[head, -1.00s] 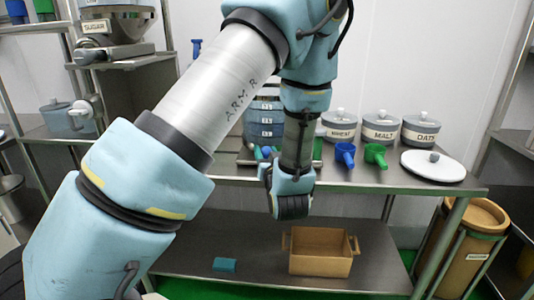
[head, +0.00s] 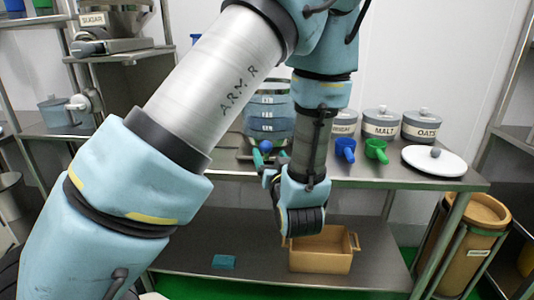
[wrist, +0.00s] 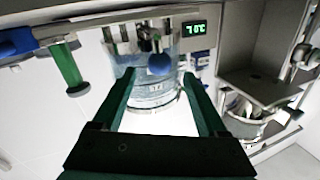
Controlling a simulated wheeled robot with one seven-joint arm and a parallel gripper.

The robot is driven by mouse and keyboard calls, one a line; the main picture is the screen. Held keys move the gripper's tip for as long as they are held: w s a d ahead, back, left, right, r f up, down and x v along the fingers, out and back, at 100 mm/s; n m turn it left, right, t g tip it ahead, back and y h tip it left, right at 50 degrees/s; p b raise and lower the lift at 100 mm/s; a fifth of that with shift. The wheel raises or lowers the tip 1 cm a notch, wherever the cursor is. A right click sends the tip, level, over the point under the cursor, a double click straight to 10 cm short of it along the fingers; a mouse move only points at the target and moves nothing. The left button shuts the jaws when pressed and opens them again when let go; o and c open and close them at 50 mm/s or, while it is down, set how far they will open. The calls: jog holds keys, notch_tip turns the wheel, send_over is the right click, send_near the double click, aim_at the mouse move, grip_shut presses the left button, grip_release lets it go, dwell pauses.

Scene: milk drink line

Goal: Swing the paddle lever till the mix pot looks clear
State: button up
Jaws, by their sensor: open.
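The mix pot (head: 268,112), a see-through bluish vessel with marked bands, stands on the steel table, partly hidden by my arm in the head view. In the wrist view the pot (wrist: 150,88) shows between my fingers, with pale contents; I cannot tell how clear they are. A blue ball knob (head: 265,146), seemingly the paddle lever's end, is in front of the pot. In the wrist view the knob (wrist: 159,63) appears between my fingertips, with no visible contact. My gripper (wrist: 159,76) is open and empty; its fingers are mostly hidden in the head view.
A green handle (wrist: 68,70) hangs left of the pot in the wrist view. A lit display (wrist: 198,28) reads about 70 °C. Blue (head: 345,150) and green (head: 376,150) scoops, jars and a white lid (head: 434,162) stand to the right. A tan box (head: 320,262) is on the lower shelf.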

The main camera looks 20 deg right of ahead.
jog(key=shift+s+a+b, duration=0.15)
jog(key=shift+s+b, duration=0.05)
jog(key=shift+s, duration=0.95)
jog(key=shift+s+a+b, duration=0.15)
jog(key=shift+s, duration=1)
jog(key=w+a+f+n+g+p, duration=0.2)
jog(key=w+a+f+g, duration=0.1)
jog(key=w+a+g, duration=0.5)
jog(key=s+a+r+g+y+p, duration=0.1)
jog(key=s+a+g, duration=0.3)
jog(key=a, duration=0.6)
jog(key=s+a+r+g+y+p, duration=0.1)
jog(key=s+a+g, duration=0.3)
jog(key=a, duration=0.6)
jog(key=shift+s+r, duration=0.65)
jog(key=shift+s, duration=0.1)
